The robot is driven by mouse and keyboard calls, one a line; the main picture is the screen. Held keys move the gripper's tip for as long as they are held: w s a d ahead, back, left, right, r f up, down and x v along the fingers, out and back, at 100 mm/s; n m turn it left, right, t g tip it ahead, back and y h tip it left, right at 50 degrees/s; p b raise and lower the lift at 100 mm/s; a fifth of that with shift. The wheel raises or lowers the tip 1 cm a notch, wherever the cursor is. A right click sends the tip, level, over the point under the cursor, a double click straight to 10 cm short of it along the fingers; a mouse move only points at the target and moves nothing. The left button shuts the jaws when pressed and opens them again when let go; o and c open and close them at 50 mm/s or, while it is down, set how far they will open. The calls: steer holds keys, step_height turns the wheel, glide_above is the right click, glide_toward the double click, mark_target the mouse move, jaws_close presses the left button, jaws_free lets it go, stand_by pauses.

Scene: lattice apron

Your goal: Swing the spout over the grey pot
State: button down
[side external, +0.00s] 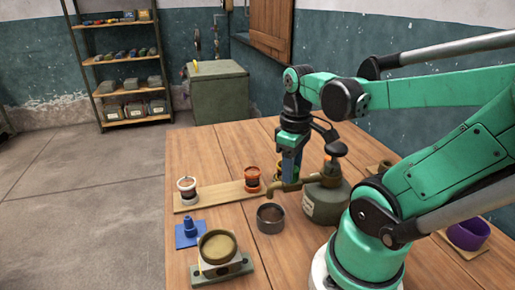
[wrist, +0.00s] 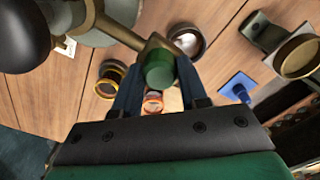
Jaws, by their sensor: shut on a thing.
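The brass spout (side external: 286,187) sticks out to the left from a grey-green tank (side external: 326,203) with a dark knob. In the wrist view the spout (wrist: 122,34) slants down to a green grip (wrist: 160,70) near its end. My gripper (side external: 288,176) has its blue fingers closed around that green grip; it also shows in the wrist view (wrist: 158,90). The grey pot (side external: 270,219) stands open on the table, lower than the spout. In the wrist view the pot (wrist: 188,41) lies just right of the spout's end, its left rim close to it.
A wooden board (side external: 215,196) carries a white-and-dark cup (side external: 187,189) and an orange jar (side external: 252,178). A blue piece (side external: 190,227) stands on a blue mat. A brass-coloured dish (side external: 217,247) sits on a block at the front. A purple bowl (side external: 468,235) is at the right.

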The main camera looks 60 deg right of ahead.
steer(key=shift+s+a+n, duration=0.2)
steer(key=shift+a+n, duration=0.05)
steer(key=shift+n, duration=0.15)
steer(key=shift+a, duration=0.1)
steer(key=shift+c, duration=2.3)
jaws_free()
steer(key=shift+r, duration=2.8)
steer(key=w+a+f+t, duration=0.3)
steer(key=w+a+t, duration=0.4)
steer(key=w+a, duration=0.2)
steer(key=shift+w+a, duration=0.4)
steer(key=shift+w, duration=0.25)
